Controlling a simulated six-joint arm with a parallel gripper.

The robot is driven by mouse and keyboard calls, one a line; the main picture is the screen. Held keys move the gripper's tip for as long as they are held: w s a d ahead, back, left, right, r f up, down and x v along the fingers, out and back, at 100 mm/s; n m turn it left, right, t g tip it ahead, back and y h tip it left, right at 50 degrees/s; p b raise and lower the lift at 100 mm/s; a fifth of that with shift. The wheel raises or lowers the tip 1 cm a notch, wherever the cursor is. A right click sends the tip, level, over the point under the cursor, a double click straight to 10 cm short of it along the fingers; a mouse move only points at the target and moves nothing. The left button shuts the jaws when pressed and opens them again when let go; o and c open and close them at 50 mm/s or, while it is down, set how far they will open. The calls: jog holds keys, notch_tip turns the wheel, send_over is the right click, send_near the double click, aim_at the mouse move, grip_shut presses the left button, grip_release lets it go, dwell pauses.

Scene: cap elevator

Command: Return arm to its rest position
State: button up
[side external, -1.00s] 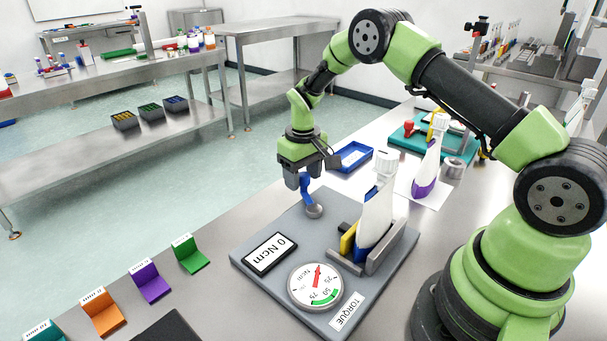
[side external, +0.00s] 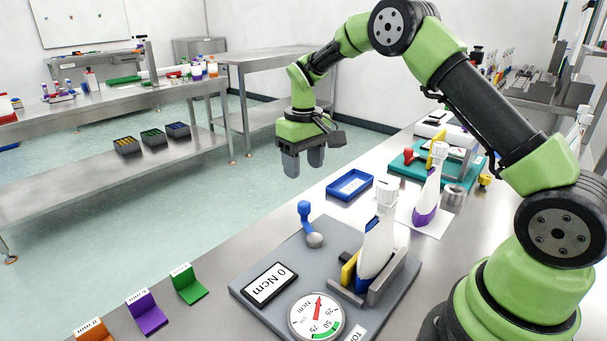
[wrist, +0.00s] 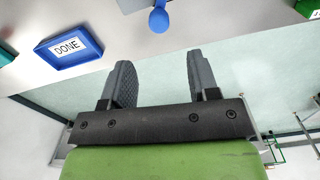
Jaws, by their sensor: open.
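My gripper (side external: 303,162) hangs in the air above and behind the torque station, pointing down, with its jaws apart and nothing between them. In the wrist view the two fingers (wrist: 160,82) are spread over bare floor. The grey torque station (side external: 290,240) lies on the bench and carries a blue lever (side external: 304,211) on a round grey knob. The lever stands clear of my gripper; its blue end also shows at the top of the wrist view (wrist: 159,20). A white bottle (side external: 377,245) stands in the station's holder between yellow and blue pads.
A blue DONE tray (side external: 350,186) lies empty behind the station. A second bottle with a purple base (side external: 429,190) stands to the right, near a teal board (side external: 408,166). Purple (side external: 148,313) and green (side external: 188,285) label stands line the front left. Air around my gripper is free.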

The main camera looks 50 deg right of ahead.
jog(key=s+a+r+m+t, duration=0.1)
jog(key=s+a+r+t, duration=0.15)
jog(key=s+r, duration=0.4)
jog(key=s+a+r+t, duration=0.1)
jog(key=s+a+r, duration=0.3)
jog(key=r, duration=0.5)
jog(key=s+a+m+t+y, duration=0.1)
jog(key=s+a+t+y, duration=0.1)
jog(key=s, duration=1.2)
jog(key=shift+s+a+r+m+t, duration=0.2)
jog(key=shift+a+r+m+t, duration=0.15)
jog(key=shift+a+t, duration=0.4)
